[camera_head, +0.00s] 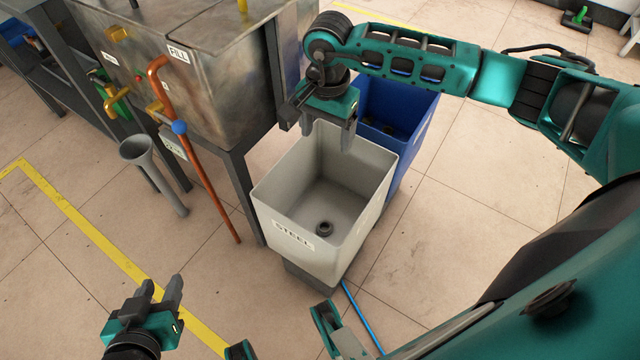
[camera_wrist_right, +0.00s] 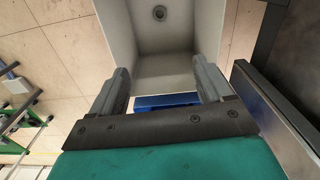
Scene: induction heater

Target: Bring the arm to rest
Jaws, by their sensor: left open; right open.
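My right gripper (camera_head: 328,130) is open and empty above the back edge of the light grey bin (camera_head: 287,207) labelled STEEL. Its two fingers also show in the right wrist view (camera_wrist_right: 158,95), apart, with the bin's inside beyond them. A small dark round part (camera_head: 324,229) lies on the bin's floor; it also shows in the right wrist view (camera_wrist_right: 159,13). My right arm reaches in from the right. My left gripper (camera_head: 163,290) is open and empty at the lower left, over the floor.
A blue bin (camera_head: 408,150) stands behind the grey one. A metal tank (camera_head: 215,85) with copper pipe and a FILL label stands at the left, close to my right gripper. A grey funnel (camera_head: 140,152) hangs beside it. Yellow lines (camera_head: 75,222) mark the tiled floor.

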